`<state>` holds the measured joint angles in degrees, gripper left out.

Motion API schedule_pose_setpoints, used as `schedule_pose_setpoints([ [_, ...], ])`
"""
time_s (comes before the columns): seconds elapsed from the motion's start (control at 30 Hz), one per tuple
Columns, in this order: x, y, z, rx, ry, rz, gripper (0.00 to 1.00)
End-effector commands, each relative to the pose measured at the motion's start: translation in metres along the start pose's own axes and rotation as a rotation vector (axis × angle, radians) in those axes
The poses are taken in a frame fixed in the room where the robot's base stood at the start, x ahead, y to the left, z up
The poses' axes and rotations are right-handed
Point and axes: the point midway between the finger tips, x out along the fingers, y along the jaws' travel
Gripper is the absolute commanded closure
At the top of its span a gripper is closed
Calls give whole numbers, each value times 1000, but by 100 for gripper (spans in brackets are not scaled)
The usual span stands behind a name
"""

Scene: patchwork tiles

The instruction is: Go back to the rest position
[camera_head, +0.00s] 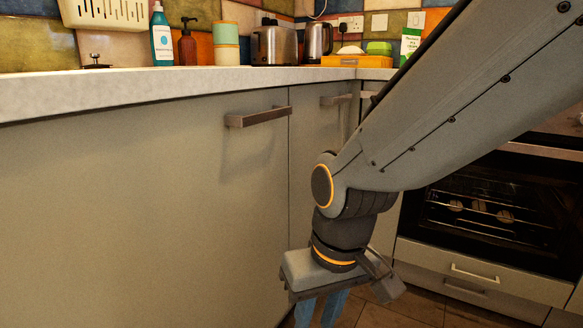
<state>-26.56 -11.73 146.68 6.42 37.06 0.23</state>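My arm reaches in from the upper right and bends down at its wrist joint. My gripper (320,310) hangs pointing down at the bottom centre, in front of the cupboard doors and below the worktop. Its blue fingers run off the lower edge of the picture, so the fingertips are hidden. I cannot tell whether they are open or shut, or whether anything is between them.
A cupboard door (140,210) with a bar handle (258,117) fills the left. The worktop (130,88) carries a blue bottle (162,40), brown dispenser (187,48), toaster (274,46) and kettle (318,42). An oven (490,215) stands right; some tiled floor (400,308) is clear.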

Motion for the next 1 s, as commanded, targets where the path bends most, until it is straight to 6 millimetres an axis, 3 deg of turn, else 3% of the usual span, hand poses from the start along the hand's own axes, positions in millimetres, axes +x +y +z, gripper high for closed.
schedule_pose_setpoints([
  [0.03, -10, -14, 5, -31, -6, -10, 72],
  [0.2, -28, -44, 21, -99, -32, -37, 72],
  [0.53, -57, -86, 52, -209, -75, -77, 72],
  [1.0, -93, -66, 44, -130, -75, -48, 72],
])
